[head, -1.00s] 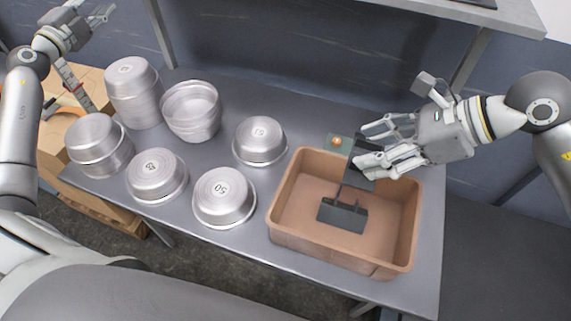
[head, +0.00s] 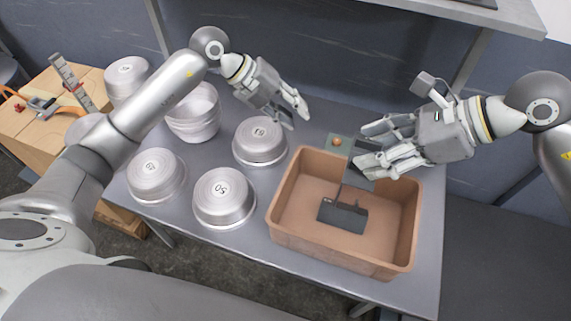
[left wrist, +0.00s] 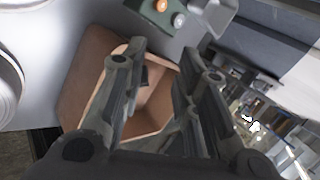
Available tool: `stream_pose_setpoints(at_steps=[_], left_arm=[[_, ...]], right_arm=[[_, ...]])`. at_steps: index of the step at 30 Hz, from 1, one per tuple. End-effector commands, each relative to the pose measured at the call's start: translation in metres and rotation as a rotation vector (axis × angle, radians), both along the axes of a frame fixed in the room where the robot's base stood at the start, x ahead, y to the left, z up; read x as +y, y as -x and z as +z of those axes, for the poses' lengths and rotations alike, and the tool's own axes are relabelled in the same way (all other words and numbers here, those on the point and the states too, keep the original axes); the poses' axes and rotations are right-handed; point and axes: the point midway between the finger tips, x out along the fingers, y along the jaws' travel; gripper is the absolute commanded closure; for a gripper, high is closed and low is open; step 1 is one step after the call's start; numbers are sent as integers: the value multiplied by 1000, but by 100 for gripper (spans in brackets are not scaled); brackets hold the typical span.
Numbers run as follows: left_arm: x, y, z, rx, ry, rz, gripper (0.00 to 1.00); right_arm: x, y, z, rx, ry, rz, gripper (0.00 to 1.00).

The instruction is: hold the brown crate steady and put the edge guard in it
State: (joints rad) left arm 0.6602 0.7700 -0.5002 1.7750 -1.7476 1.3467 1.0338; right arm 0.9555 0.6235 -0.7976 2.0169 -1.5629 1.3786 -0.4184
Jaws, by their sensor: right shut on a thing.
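The brown crate (head: 330,254) stands upright at the right part of the table and also shows in the left wrist view (left wrist: 88,68). My right gripper (head: 372,150) is over the crate's far rim, shut on the dark edge guard (head: 343,216). The guard hangs from the fingers, its lower dark plate inside the crate; whether it touches the floor I cannot tell. My left gripper (head: 297,116) is above the table, behind and left of the crate, not touching it. In the left wrist view its fingers (left wrist: 165,72) are apart and empty, with the crate beyond them.
Round metal pans stand left of the crate, the nearest being one pan (head: 224,198) and another pan (head: 260,142). A small green block with an orange knob (head: 337,141) sits behind the crate. A shelf (head: 440,12) overhangs the back. Wooden boxes (head: 40,128) stand at far left.

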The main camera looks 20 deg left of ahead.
Motion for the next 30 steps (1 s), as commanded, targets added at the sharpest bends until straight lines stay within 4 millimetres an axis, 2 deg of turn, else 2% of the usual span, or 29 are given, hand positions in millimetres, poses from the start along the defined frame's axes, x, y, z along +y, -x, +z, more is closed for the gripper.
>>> stream_pose_setpoints(at_steps=[1,5,9,12,18,23,26,30], left_arm=[[-14,12,-5,18,-60,-58,71],[-34,45,-23,71,-228,-189,71],[-41,75,-37,111,-415,-304,71],[-39,92,-44,128,-534,-362,71],[-31,109,-50,142,-687,-423,71],[-29,113,-56,148,-723,-435,71],[-28,114,-67,151,-724,-436,71],[-28,114,-93,152,-722,-437,71]], right_arm=[[0,0,0,0,-1,0,72],[0,0,0,0,-1,0,72],[0,0,0,0,-1,0,72],[0,0,0,0,-1,0,72],[0,0,0,0,-1,0,72],[0,0,0,0,-1,0,72],[0,0,0,0,-1,0,72],[0,0,0,0,-1,0,72]])
